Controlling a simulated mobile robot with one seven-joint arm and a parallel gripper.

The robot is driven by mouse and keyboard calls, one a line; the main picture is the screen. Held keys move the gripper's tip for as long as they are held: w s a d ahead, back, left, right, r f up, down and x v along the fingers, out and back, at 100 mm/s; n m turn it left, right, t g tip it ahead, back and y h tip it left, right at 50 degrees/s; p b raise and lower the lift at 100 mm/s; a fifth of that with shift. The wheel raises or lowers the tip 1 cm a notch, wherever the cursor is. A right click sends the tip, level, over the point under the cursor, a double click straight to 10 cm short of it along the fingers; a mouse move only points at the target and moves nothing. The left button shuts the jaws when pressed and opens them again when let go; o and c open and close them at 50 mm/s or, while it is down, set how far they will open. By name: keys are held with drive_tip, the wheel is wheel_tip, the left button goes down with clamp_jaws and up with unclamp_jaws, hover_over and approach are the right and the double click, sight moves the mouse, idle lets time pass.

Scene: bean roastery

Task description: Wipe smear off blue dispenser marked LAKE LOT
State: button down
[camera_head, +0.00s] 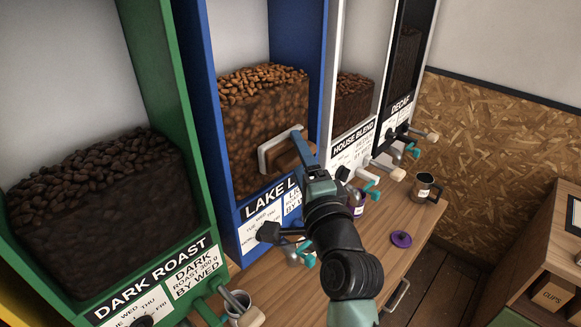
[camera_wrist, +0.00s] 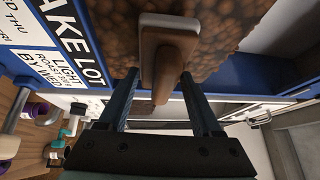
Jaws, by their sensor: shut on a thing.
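The blue dispenser (camera_head: 297,40) marked LAKE LOT stands between the green and white ones, filled with medium-brown beans. Its lettered label (camera_wrist: 70,40) is at the left in the wrist view. My gripper (camera_head: 302,156) is in front of its clear window, shut on the wooden handle of a pale-edged wiping block (camera_head: 270,154). In the wrist view the block (camera_wrist: 150,50) lies flat along the window, its handle between my fingers (camera_wrist: 160,78). Whether its pad touches the window I cannot tell. I cannot make out a smear; the block and gripper cover part of the window.
The green DARK ROAST dispenser (camera_head: 168,100) is at left; white HOUSE BLEND (camera_head: 345,50) and black DECAF (camera_head: 414,20) are at right. Spouts and levers jut out below them. A metal mug (camera_head: 424,188), purple lid (camera_head: 401,239) and purple-banded jar (camera_head: 357,204) stand on the wooden counter (camera_head: 385,222).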

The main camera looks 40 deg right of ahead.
sight(315, 153)
drive_tip(key=shift+w+d+b, duration=0.15)
drive_tip(key=shift+d+b, duration=0.4)
drive_tip(key=shift+d, duration=0.45)
drive_tip(key=shift+w+d+b, duration=0.1)
drive_tip(key=shift+d+b, duration=0.45)
drive_tip(key=shift+d, duration=0.4)
drive_tip(key=shift+r, duration=0.1)
drive_tip(key=shift+s, duration=0.1)
drive_tip(key=shift+s+d, duration=0.15)
drive_tip(key=shift+s, duration=1.3)
drive_tip(key=shift+s+d, duration=0.1)
drive_tip(key=shift+s, duration=1.3)
drive_tip(key=s, duration=0.3)
drive_tip(key=shift+d+b, duration=0.15)
drive_tip(key=shift+b, duration=0.2)
